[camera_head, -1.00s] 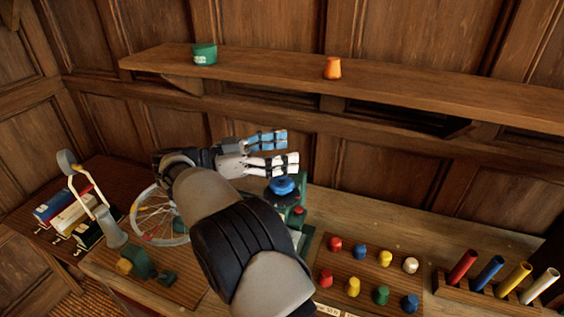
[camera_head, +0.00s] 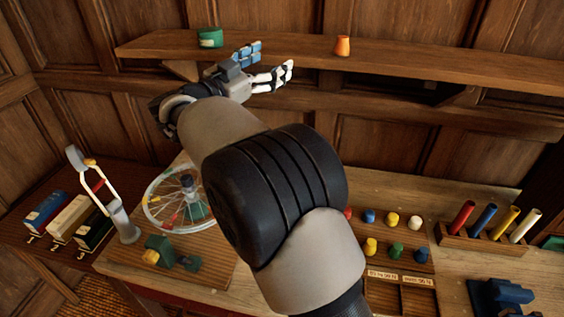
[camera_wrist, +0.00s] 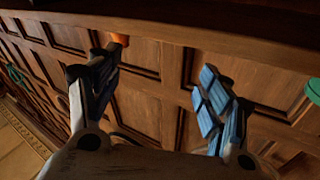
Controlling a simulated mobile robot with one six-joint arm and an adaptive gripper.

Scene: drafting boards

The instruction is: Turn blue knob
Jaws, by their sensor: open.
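In the wrist view my gripper (camera_wrist: 160,65) is open and empty, with wood panelling beyond the gap.
A shelf (camera_head: 440,66) holds a green tin (camera_head: 210,38) and an orange cup (camera_head: 342,46). Below are a spoked wheel (camera_head: 158,215), coloured pegs (camera_head: 392,218), a rack of coloured tubes (camera_head: 485,238) and a blue device (camera_head: 500,296). Panelling stands behind.

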